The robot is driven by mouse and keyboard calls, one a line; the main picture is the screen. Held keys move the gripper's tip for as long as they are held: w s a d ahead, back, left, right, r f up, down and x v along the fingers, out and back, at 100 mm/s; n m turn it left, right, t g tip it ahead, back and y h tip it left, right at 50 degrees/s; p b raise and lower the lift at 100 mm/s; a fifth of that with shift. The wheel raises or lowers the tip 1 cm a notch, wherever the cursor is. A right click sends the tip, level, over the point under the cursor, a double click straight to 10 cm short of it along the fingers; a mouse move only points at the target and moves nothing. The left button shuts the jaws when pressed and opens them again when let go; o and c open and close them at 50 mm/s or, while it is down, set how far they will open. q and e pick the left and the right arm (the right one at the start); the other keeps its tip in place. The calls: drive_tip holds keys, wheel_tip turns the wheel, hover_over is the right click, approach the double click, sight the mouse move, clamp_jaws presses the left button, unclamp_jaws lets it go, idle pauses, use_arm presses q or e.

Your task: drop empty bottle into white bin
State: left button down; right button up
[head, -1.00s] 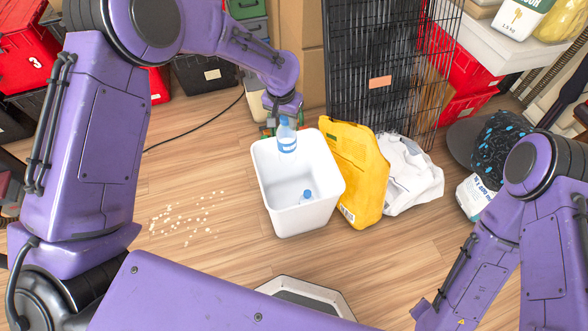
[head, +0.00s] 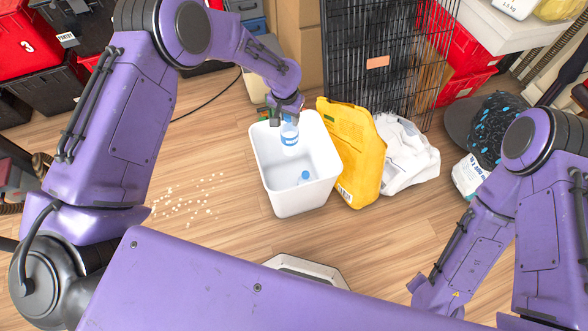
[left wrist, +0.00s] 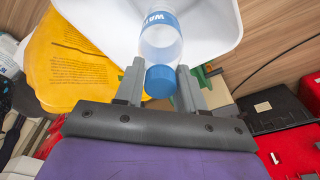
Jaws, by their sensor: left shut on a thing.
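The white bin (head: 303,199) stands open on the wooden floor near the middle of the head view. My left gripper (head: 288,112) points down at its back rim. It is shut on the neck of a clear bottle (head: 290,138) with a blue-and-white label, which hangs cap up over the bin's opening. In the left wrist view the fingers (left wrist: 161,86) sit either side of the blue cap of this bottle (left wrist: 158,42), with the white bin (left wrist: 212,25) behind. My right gripper is out of view.
A yellow bag (head: 356,150) and a white crumpled bag (head: 405,158) stand close on the bin's right. A black wire crate (head: 375,65) is behind. Small pale bits (head: 185,195) lie on the floor at left.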

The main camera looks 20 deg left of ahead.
use_arm(q)
drive_tip(key=shift+r, duration=0.1)
drive_tip(key=c, duration=0.6)
unclamp_jaws()
wheel_tip(320, 180, up, 10)
drive_tip(key=s+p, duration=0.1)
drive_tip(key=p, duration=0.1)
drive_tip(key=shift+s+a+r, duration=0.15)
drive_tip(key=shift+s+r, duration=0.1)
drive_tip(key=shift+s, duration=0.05)
